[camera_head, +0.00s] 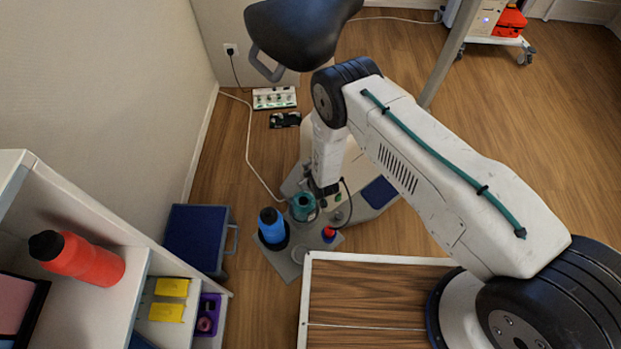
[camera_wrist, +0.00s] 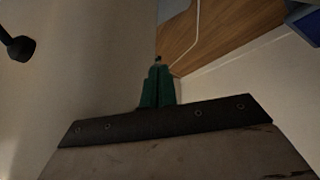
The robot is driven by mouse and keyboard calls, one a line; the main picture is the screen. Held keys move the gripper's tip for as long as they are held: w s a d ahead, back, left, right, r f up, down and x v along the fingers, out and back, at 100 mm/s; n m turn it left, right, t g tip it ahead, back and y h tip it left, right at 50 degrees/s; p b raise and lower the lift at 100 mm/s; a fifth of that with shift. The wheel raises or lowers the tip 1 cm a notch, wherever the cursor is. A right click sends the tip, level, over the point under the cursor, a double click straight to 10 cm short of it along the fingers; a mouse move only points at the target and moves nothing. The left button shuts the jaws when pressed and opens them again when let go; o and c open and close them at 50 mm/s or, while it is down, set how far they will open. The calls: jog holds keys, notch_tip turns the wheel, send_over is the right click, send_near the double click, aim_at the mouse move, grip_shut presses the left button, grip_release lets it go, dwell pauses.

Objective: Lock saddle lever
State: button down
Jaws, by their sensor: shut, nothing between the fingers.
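A black saddle (camera_head: 300,30) is at the top of the head view, its upper edge cut off. A grey loop-shaped handle (camera_head: 264,65) shows just below its left side; I cannot tell whether this is the lever. My gripper (camera_wrist: 158,62) shows in the wrist view with its green fingers together and nothing between them. In that view a black rounded knob on a dark stem (camera_wrist: 18,47) is at the far left, apart from the fingers. In the head view I cannot make out my fingers; my white arm crosses from lower right towards the saddle.
A shelf (camera_head: 100,215) at left holds a red bottle (camera_head: 80,260) and yellow items (camera_head: 168,302). A blue bin (camera_head: 198,237) stands beside it. A blue bottle (camera_head: 271,226) stands on a grey base.

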jog(key=shift+w+a+f, duration=0.15)
jog(key=shift+f, duration=0.05)
dwell(0.6)
